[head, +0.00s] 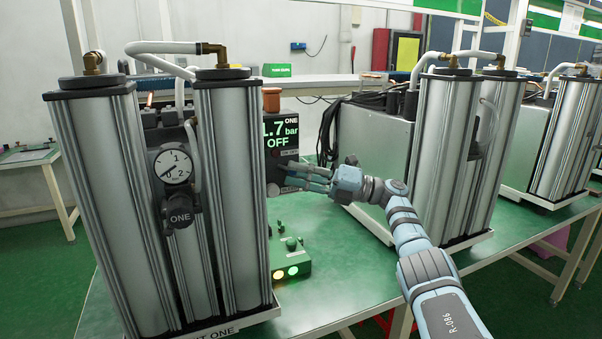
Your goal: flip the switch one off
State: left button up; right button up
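Unit one stands at the left, a pair of grey columns (232,190) with a round gauge (173,167) and a black knob marked ONE (180,214). Behind its right column is a dark control box (278,130) whose green display reads ONE, 1.7 bar, OFF. The column hides the box's left part. Small dark controls with labels sit on its face below the display; the switch's lever is too small to make out. My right gripper (290,174) is at this lower face, fingers pointing left and seemingly apart, with nothing seen between them. Contact cannot be told. My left gripper is out of view.
A green box with lit lamps (290,270) stands on the green table (340,270) below my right gripper. Bare tabletop lies at the front middle.

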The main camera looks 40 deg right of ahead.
jog(key=shift+r, duration=0.1)
jog(key=v, duration=0.7)
jog(key=shift+s, duration=0.2)
jog(key=shift+d, duration=0.15)
